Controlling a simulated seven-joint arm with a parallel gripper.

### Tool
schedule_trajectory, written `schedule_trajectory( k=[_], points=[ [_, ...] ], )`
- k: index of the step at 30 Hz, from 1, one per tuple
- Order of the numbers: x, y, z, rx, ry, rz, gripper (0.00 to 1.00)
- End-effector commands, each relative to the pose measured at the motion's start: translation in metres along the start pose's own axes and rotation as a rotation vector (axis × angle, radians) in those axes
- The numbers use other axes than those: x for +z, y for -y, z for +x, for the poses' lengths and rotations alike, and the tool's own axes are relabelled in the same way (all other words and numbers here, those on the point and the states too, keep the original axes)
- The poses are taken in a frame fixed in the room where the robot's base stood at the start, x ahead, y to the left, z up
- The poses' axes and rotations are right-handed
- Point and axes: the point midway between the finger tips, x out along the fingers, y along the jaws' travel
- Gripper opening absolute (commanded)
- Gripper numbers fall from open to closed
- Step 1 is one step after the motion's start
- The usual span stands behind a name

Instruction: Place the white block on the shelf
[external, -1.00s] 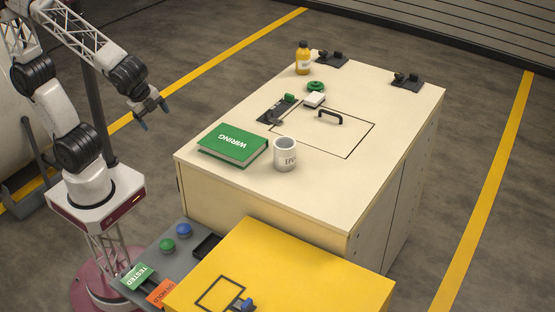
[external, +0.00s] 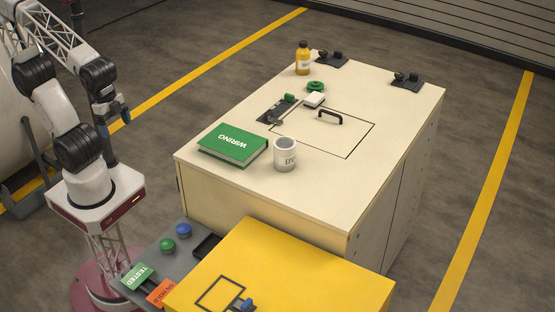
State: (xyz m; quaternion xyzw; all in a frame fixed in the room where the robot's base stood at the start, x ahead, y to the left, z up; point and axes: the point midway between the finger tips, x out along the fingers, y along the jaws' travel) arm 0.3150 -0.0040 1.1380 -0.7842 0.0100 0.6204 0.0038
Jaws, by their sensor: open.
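The white block (external: 314,100) lies on the cream cabinet top (external: 395,100), between a green round knob-like part (external: 316,86) and a square outlined panel with a black handle (external: 330,117). My gripper (external: 114,124) is open and empty at the left, above the floor side of the cabinet and well apart from the block. I cannot make out a shelf in this view; the inside of the cabinet is hidden.
A green book (external: 233,145) and a white mug (external: 285,155) stand near the cabinet's front left edge. A black latch with a green part (external: 278,108) is beside the block. A yellow bottle (external: 303,58) stands at the back. A yellow table (external: 320,270) is in front.

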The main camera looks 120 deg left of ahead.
Motion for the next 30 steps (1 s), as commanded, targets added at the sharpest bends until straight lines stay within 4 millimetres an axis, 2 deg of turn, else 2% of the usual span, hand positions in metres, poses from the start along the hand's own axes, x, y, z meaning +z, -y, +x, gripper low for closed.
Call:
schedule_trajectory(
  k=[5, 11, 20, 30],
  points=[
    [-0.004, 0.002, -0.001, -0.001, 0.001, -0.008, 0.88],
    [-0.025, 0.011, -0.006, -0.008, 0.010, -0.058, 0.88],
    [-0.091, 0.047, -0.016, -0.029, 0.032, -0.217, 0.88],
    [-0.170, 0.110, -0.019, -0.054, 0.058, -0.422, 0.88]
  ],
)
